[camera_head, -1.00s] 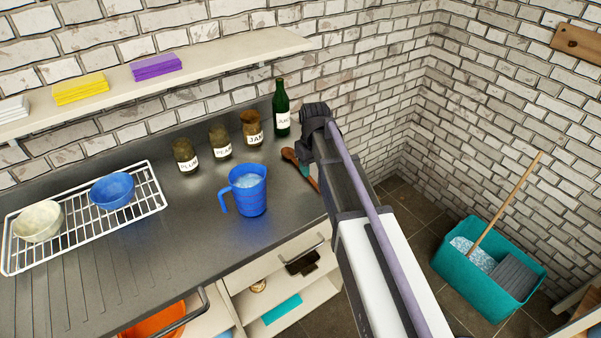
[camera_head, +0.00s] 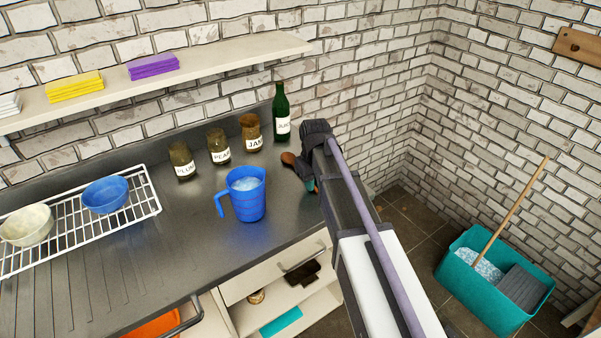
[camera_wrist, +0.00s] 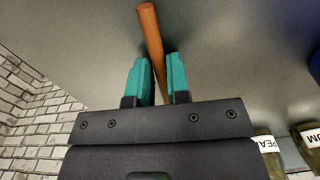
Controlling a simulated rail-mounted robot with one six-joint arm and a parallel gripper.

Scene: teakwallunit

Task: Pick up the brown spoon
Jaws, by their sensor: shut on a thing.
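The brown spoon (camera_wrist: 152,35) shows in the wrist view as a brown handle running between the two teal fingers of my gripper (camera_wrist: 156,80). My gripper is shut on the handle. In the head view the spoon's rounded end (camera_head: 288,158) shows just left of my arm, near the right end of the metal counter. My arm hides most of the spoon and the gripper there. I cannot tell whether the spoon is clear of the counter.
A blue measuring jug (camera_head: 246,198) stands left of my gripper. Several labelled jars (camera_head: 220,148) and a green bottle (camera_head: 281,112) stand along the wall behind. A wire rack (camera_head: 140,208) with two bowls is at left. A teal bucket (camera_head: 480,295) is on the floor at right.

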